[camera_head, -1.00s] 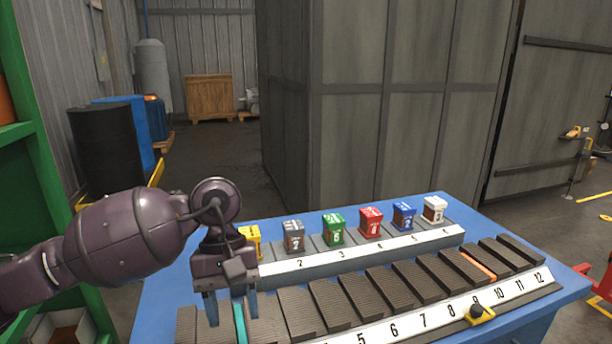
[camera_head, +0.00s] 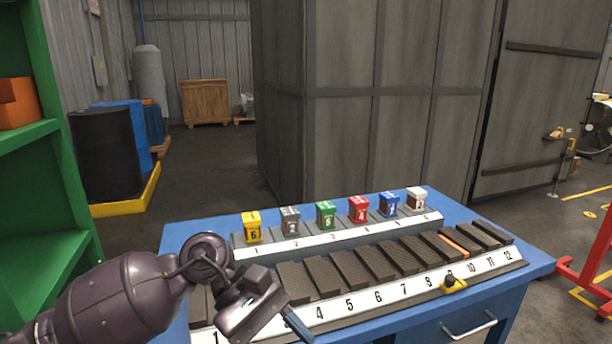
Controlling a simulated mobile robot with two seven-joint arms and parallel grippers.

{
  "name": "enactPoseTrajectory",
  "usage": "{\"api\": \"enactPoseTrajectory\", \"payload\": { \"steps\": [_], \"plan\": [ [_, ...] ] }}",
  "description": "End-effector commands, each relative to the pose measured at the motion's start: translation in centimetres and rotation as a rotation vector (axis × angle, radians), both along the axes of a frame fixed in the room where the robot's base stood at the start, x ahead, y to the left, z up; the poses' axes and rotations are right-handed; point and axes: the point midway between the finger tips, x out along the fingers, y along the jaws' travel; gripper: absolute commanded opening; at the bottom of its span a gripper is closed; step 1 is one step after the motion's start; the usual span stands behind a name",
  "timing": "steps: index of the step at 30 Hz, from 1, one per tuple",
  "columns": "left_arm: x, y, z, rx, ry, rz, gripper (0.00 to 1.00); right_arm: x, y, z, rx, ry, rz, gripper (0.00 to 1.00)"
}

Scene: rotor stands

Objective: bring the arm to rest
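My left arm comes in from the lower left, and its gripper (camera_head: 298,325) hangs over the front left of the numbered rotor stand (camera_head: 363,306). A blue-grey finger shows from the side; whether the fingers are apart cannot be told. No object shows in it. My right gripper is out of view. On the back rack (camera_head: 335,238) stand small blocks: yellow (camera_head: 252,228), grey (camera_head: 290,220), green (camera_head: 325,215), red (camera_head: 358,209), blue (camera_head: 388,204) and white (camera_head: 416,200). My arm hides part of the stand's left end.
The blue table (camera_head: 535,262) carries both racks. A yellow-black knob (camera_head: 453,283) sits on the front strip. A green shelf (camera_head: 40,180) with an orange box (camera_head: 17,103) stands at the left. A red frame (camera_head: 590,275) stands at the right. Grey cabinets (camera_head: 380,100) stand behind.

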Motion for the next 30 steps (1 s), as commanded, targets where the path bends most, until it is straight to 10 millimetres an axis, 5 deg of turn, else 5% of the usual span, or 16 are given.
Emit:
{"api": "enactPoseTrajectory", "payload": {
  "steps": [6,14,23,30],
  "plan": [
    [-1.5,-3.2,2.8,-0.319,0.373,0.284,0.51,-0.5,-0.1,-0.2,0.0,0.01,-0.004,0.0],
    [0.5,-2.5,6.2,-0.649,0.896,0.621,0.51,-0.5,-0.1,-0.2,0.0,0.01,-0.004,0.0],
    [4.6,3.8,5.4,-0.993,1.574,0.977,0.51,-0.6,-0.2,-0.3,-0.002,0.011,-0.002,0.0],
    [5.9,10.9,0.0,-1.266,2.138,1.228,0.51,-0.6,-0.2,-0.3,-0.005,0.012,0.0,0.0]
  ]
}}
